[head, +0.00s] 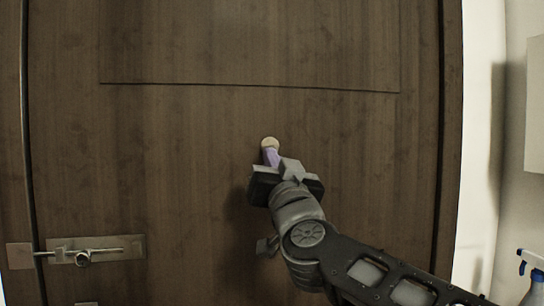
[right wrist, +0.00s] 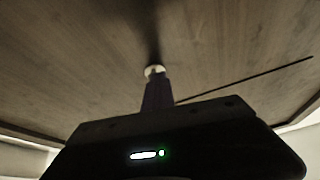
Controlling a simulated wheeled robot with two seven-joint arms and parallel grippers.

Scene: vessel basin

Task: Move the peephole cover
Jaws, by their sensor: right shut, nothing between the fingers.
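The peephole cover (head: 270,143) is a small round pale disc on the brown wooden door (head: 180,180), near the middle of the head view. It also shows in the right wrist view (right wrist: 154,71), right at the finger tips. My right gripper (head: 270,154) is shut and empty, with its purple fingers (right wrist: 157,95) pointing at the door. The tips overlap the lower edge of the cover; I cannot tell if they touch it. The peephole itself cannot be made out. My left gripper is not in view.
A metal slide bolt (head: 95,250) is on the door at the lower left. A groove (head: 250,86) runs across the door above the cover. At the right are a white wall (head: 482,120) and a spray bottle (head: 533,285). The door around the cover is clear.

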